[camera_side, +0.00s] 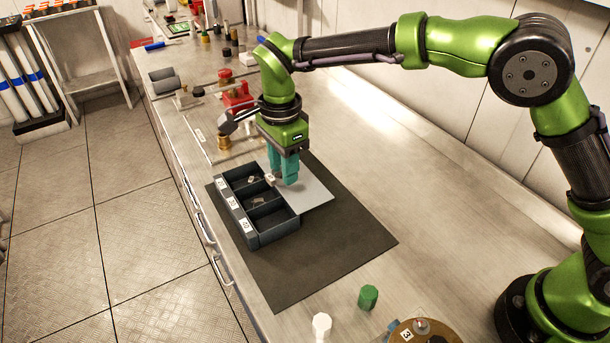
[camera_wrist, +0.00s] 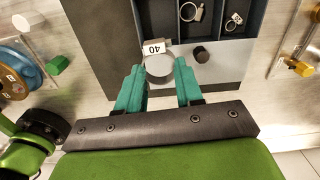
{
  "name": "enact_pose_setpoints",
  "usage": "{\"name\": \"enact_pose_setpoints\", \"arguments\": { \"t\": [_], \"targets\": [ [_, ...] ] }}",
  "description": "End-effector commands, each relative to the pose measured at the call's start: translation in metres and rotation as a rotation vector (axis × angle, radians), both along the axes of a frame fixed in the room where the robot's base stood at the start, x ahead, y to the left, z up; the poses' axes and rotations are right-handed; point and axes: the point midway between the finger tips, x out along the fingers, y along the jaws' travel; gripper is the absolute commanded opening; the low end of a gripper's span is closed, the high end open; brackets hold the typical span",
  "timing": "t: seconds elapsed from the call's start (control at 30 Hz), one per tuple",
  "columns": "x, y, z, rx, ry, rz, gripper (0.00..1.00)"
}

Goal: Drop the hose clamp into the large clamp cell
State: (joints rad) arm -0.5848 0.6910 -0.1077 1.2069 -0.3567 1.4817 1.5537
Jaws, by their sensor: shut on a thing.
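The hose clamp (camera_wrist: 160,66) is a metal ring with a white tag reading 40. It sits between the teal fingers of my gripper (camera_wrist: 159,84), which are shut on it. In the side view my gripper (camera_side: 284,180) points down over the pale plate (camera_side: 312,196), just right of the dark three-cell tray (camera_side: 272,235). The clamp is mostly hidden there. The tray's near cell (camera_side: 271,217) looks empty. The middle cell holds a clamp (camera_wrist: 191,12), and the far cell holds a smaller one (camera_wrist: 234,20). The cell labels are too small to read surely.
A small black knob (camera_wrist: 200,54) stands on the plate beside the clamp. The tray and plate lie on a dark mat (camera_side: 340,248), clear towards the front. Red and brass fittings (camera_side: 236,98) stand behind. White (camera_side: 321,325) and green (camera_side: 368,297) pieces stand at the front.

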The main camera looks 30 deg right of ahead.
Motion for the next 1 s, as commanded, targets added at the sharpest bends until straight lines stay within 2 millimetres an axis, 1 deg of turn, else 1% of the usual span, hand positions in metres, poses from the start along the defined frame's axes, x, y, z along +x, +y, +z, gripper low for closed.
{"name": "enact_pose_setpoints", "arguments": {
  "t": [0.03, 0.1, 0.3, 0.63, 0.67, 0.7, 0.83, 0.87, 1.0],
  "targets": [
    [0.0, 0.0, -0.007, -0.001, 0.002, 0.001, 0.07],
    [0.0, 0.0, -0.014, -0.001, 0.001, 0.001, 0.07],
    [0.0, 0.0, -0.03, 0.0, 0.001, 0.0, 0.07],
    [0.0, 0.0, -0.033, 0.001, -0.001, -0.001, 0.07],
    [0.0, 0.0, -0.033, 0.001, -0.001, -0.001, 0.37],
    [0.0, 0.0, -0.033, 0.001, -0.001, -0.001, 0.43],
    [0.0, 0.0, -0.033, 0.001, -0.001, -0.001, 0.63],
    [0.0, 0.0, -0.033, 0.001, -0.001, -0.001, 0.66],
    [0.0, 0.0, -0.033, 0.0, -0.001, 0.0, 0.66]
  ]
}}
